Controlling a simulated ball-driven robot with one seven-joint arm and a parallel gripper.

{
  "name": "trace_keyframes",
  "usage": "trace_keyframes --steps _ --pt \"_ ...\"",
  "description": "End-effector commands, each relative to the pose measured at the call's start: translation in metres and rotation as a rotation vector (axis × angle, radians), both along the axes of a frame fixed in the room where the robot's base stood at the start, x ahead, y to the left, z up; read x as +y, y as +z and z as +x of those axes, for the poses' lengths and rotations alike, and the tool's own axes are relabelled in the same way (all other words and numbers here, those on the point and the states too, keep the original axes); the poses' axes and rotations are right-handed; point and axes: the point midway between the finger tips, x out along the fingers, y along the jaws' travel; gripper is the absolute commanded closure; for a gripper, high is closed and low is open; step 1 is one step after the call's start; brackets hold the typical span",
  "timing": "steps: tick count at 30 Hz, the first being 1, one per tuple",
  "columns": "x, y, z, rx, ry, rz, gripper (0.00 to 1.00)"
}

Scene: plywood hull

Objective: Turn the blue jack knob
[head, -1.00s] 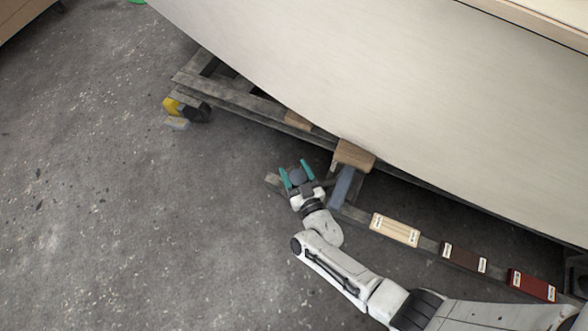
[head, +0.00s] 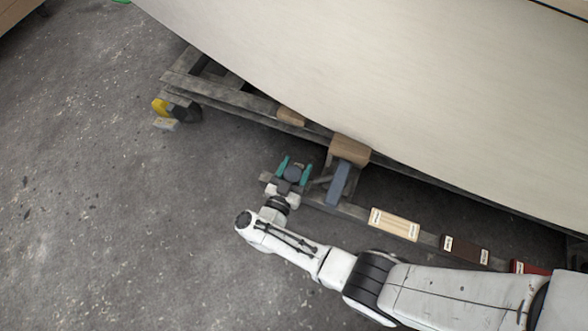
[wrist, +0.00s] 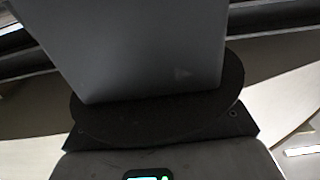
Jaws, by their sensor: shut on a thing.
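The blue jack knob (head: 293,172) is a small rounded blue-grey piece in the head view, low beside the wooden cradle under the hull. My gripper (head: 295,170) has a teal finger on each side of it and is shut on it. The palm hides part of the knob's near side. A blue-grey slanted bar (head: 339,184) stands just right of the gripper, under a brown wooden pad (head: 350,150). In the wrist view a large grey block and a dark disc fill the middle; I cannot make out the knob or the fingertips there.
The pale hull (head: 380,80) overhangs the cradle beam (head: 240,98). A cream block (head: 394,224), a dark brown block (head: 464,249) and a red block (head: 528,267) lie along a rail to the right. A yellow-and-black wheel (head: 177,110) stands at the left. Open concrete floor lies left.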

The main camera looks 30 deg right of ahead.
Motion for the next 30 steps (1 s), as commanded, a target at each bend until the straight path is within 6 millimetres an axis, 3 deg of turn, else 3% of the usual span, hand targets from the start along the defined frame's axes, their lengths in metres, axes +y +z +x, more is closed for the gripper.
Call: trace_keyframes --steps 12,29,30 --pt "-0.0014 0.0004 -0.0028 -0.002 -0.196 0.0 0.7" --pt "-0.0024 0.0009 -0.0041 -0.003 -0.228 0.0 0.7" --pt "-0.0025 0.0009 -0.0041 -0.003 -0.228 0.0 0.37"
